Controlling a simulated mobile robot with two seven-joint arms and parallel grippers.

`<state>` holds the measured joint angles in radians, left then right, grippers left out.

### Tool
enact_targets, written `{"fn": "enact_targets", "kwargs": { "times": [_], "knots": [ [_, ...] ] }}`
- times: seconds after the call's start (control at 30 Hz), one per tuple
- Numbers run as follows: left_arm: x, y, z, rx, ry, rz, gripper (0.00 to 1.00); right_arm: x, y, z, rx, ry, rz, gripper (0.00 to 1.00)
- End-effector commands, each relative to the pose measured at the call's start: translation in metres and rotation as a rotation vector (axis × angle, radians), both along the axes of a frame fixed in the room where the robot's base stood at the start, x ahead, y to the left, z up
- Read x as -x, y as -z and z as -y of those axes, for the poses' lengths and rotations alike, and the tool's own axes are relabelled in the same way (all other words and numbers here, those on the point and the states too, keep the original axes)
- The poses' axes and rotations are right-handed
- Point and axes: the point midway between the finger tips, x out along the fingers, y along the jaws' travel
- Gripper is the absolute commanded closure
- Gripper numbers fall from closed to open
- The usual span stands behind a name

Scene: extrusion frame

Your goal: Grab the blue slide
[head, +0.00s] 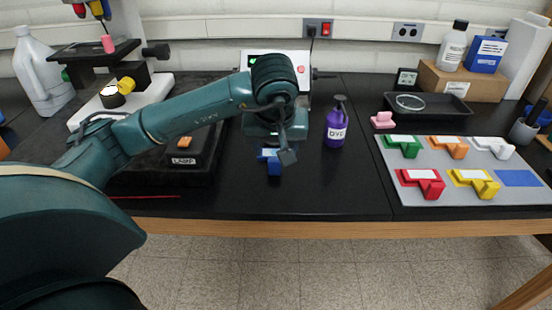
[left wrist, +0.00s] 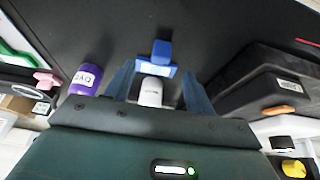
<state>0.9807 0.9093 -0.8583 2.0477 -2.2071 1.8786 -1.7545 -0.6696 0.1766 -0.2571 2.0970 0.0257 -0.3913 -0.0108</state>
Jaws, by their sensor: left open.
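The blue slide (head: 274,169) lies on the black bench top, partly covered by my left gripper (head: 287,152) in the head view. In the left wrist view the blue slide (left wrist: 161,52) shows its blue grip and part of a pale label, just ahead of the fingertips. My left gripper (left wrist: 158,76) is open, with one blue finger on each side and a small white labelled object (left wrist: 150,92) showing between them. The slide is not held. Whether the fingers touch it cannot be told. My right gripper is not in view.
A purple DYE bottle (head: 336,127) stands right of my left gripper. A dark LAMP box (head: 187,150) is to the left. A grey mat (head: 450,145) at right holds several coloured slides and a flat blue patch (head: 517,178). The bench front between is clear.

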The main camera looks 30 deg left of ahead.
Motion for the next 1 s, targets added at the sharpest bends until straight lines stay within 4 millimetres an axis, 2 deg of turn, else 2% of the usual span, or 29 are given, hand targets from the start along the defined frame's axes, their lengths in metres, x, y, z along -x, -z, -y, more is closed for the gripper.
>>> {"fn": "enact_targets", "kwargs": {
  "times": [0.1,0.27,0.6,0.87,1.0],
  "knots": [
    [-0.004,0.013,-0.002,0.001,0.001,-0.002,0.45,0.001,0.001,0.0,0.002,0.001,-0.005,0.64],
    [-0.007,0.022,-0.005,0.002,0.0,-0.003,0.45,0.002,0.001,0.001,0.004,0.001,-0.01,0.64],
    [-0.02,0.062,-0.017,0.003,0.001,-0.002,0.45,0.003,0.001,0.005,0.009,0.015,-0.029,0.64],
    [-0.021,0.065,-0.017,0.003,0.002,0.0,0.45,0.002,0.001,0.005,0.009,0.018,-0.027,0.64],
    [-0.021,0.065,-0.017,0.003,0.002,0.0,0.56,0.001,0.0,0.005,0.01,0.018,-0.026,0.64]
  ]
}}
